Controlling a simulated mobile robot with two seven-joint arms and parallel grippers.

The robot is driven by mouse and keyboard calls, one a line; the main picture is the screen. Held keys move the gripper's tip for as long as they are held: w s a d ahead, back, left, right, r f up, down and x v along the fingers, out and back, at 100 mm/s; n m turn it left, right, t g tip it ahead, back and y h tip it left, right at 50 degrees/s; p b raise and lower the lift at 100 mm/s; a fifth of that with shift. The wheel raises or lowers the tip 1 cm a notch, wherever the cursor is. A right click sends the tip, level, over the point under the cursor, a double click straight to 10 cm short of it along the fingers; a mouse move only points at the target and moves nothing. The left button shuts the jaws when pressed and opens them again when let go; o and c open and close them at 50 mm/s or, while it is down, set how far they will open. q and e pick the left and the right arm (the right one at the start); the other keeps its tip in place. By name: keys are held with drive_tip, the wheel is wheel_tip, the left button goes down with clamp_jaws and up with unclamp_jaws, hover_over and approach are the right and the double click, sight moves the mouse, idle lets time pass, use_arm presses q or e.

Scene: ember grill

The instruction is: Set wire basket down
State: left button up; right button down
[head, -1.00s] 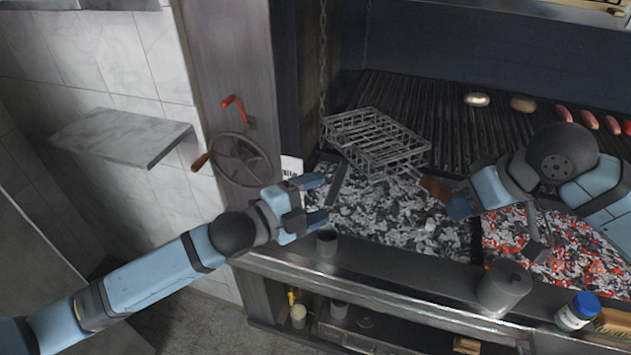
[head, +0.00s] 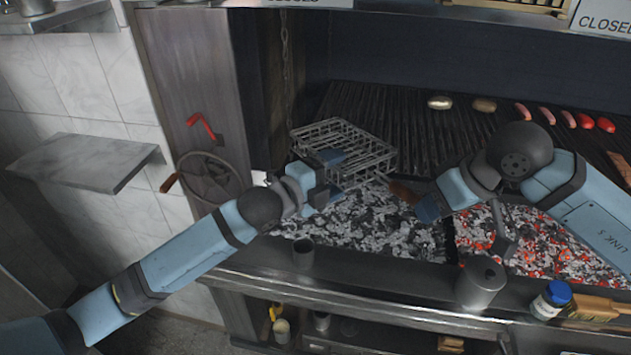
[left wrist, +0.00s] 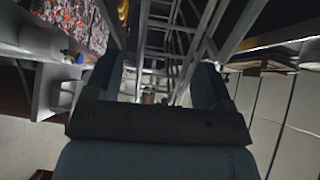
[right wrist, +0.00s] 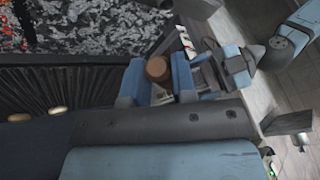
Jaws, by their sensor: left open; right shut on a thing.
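The wire basket (head: 362,150) is a grey metal cage. It is above the back of the left coal bed, by the front left of the grill grate. I cannot tell whether it touches anything below. My right gripper (head: 420,203) is shut on its brown wooden handle (head: 402,192); the handle's round end also shows between the fingers in the right wrist view (right wrist: 157,69). My left gripper (head: 328,177) is open at the basket's near left side. In the left wrist view, basket bars (left wrist: 165,45) show between and beyond the open fingers; contact is unclear.
The dark grill grate (head: 420,130) holds potatoes and sausages at the right. Grey coals (head: 375,228) lie in front, glowing embers (head: 560,240) at right.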

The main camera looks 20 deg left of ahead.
use_arm(q)
drive_tip(key=shift+w+d, duration=0.35)
drive_tip(key=shift+w, duration=0.05)
use_arm(e)
drive_tip(key=shift+r, duration=0.1)
use_arm(q)
drive_tip(key=c, duration=1.3)
drive_tip(key=shift+o, duration=0.2)
drive_tip(key=shift+r, duration=0.1)
use_arm(e)
drive_tip(key=c, duration=0.8)
unclamp_jaws()
drive_tip(key=shift+c, duration=0.2)
